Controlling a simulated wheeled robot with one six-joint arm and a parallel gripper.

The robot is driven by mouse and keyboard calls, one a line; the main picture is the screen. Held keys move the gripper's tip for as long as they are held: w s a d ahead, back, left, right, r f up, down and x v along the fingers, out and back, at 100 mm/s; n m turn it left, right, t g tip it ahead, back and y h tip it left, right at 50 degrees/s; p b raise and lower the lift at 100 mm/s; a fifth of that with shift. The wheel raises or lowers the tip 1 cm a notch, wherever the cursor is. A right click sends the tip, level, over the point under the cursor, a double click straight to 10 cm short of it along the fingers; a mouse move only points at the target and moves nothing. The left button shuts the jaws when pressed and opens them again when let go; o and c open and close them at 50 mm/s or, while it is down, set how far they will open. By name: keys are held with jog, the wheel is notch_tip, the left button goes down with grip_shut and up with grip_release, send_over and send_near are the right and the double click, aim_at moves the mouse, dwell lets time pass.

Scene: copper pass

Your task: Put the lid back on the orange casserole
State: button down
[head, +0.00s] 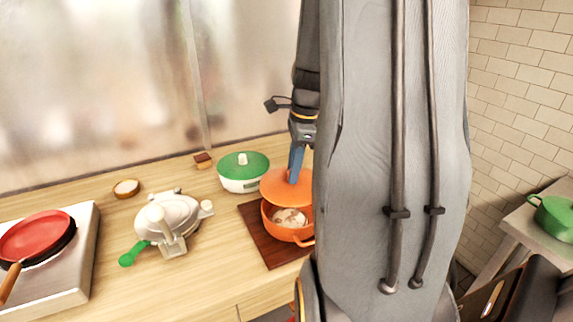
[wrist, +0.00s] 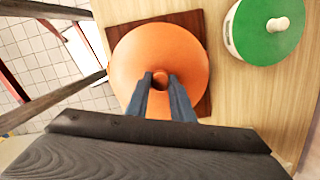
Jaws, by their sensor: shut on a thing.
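The orange casserole (head: 284,226) stands on a dark wooden board (head: 256,236), with pale contents showing inside it. Its orange lid (head: 284,187) is above the pot, tilted, with a gap at the front through which the contents show. My gripper (head: 295,176) is shut on the lid's knob. In the wrist view the lid (wrist: 182,57) fills the middle and hides the pot, and my gripper's blue fingers (wrist: 160,82) close on the knob from both sides. My own arm hides the right side of the casserole in the head view. I cannot tell whether the lid touches the rim at the back.
A white pot with a green lid (head: 245,165) stands close behind left of the casserole. Bare counter (head: 215,268) lies in front.

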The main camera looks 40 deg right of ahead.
aim_at(294, 188)
jog(key=shift+f+b, duration=2.15)
jog(key=shift+s+f, duration=0.1)
jog(key=shift+f, duration=0.85)
jog(key=shift+p, duration=0.45)
jog(key=shift+f+p, duration=0.15)
jog(key=shift+p, duration=0.4)
dwell(1.0)
jog(key=c, duration=1)
grip_release()
jog(key=shift+r+p, duration=2.25)
jog(key=shift+r, duration=0.1)
jog(key=shift+r+p, duration=0.35)
jog(key=shift+r, duration=0.8)
